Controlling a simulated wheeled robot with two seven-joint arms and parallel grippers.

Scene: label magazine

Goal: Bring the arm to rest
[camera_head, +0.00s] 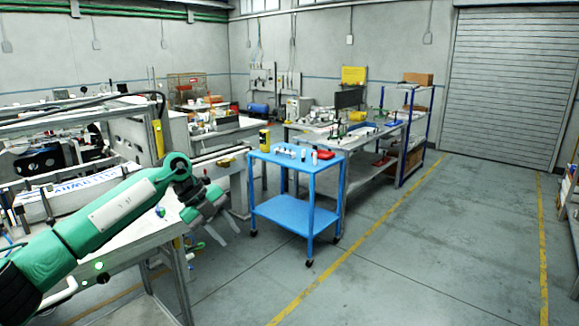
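My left arm (100,215), green with grey and black joints, reaches in from the lower left. My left gripper (226,236) hangs at its end, past the right edge of the workbench, with its pale fingers pointing down and spread apart. Nothing shows between them. The gripper is in front of and to the left of the blue cart. My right arm and gripper are not in the picture.
A blue two-shelf cart (290,212) on casters carries several small items. The machine bench (150,240) is at left under my arm. More benches (370,150) stand behind. The floor (420,250) at right is clear.

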